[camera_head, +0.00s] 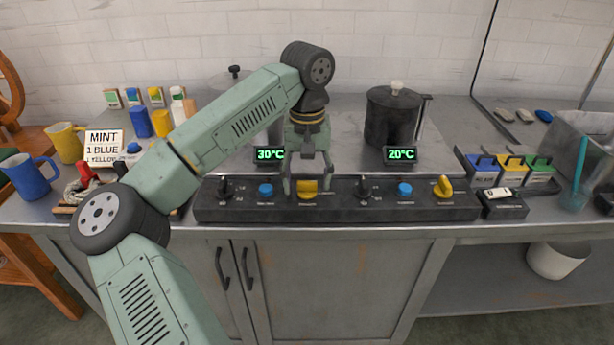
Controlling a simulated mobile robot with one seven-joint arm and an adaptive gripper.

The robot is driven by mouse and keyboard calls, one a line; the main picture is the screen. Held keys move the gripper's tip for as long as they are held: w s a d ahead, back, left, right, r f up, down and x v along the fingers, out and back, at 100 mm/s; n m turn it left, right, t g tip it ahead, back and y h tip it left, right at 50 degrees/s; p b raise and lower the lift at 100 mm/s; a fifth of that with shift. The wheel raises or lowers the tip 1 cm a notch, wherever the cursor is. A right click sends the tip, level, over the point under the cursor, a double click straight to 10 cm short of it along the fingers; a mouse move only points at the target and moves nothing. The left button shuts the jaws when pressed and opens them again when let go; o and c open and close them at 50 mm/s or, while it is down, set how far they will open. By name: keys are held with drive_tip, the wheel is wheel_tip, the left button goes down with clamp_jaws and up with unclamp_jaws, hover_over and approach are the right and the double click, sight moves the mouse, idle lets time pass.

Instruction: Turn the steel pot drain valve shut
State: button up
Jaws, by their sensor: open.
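The steel pot (220,82) stands at the back, mostly hidden behind my arm, with a black lid knob showing. My gripper (308,184) points down over this handle. Its fingers are apart, one on each side of the handle; I cannot tell whether they touch it. A second yellow valve handle (444,187), tilted, sits at the panel's right end, on the dark pot's side.
The dark pot (391,122) stands behind the 20°C display (400,154). Black knobs and blue buttons (265,190) flank the handles. Coloured boxes (512,168) stand at right. Mugs (28,177) and a MINT sign (103,148) stand at left.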

drive_tip(key=shift+c, duration=0.4)
drive_tip(key=c, duration=1.1)
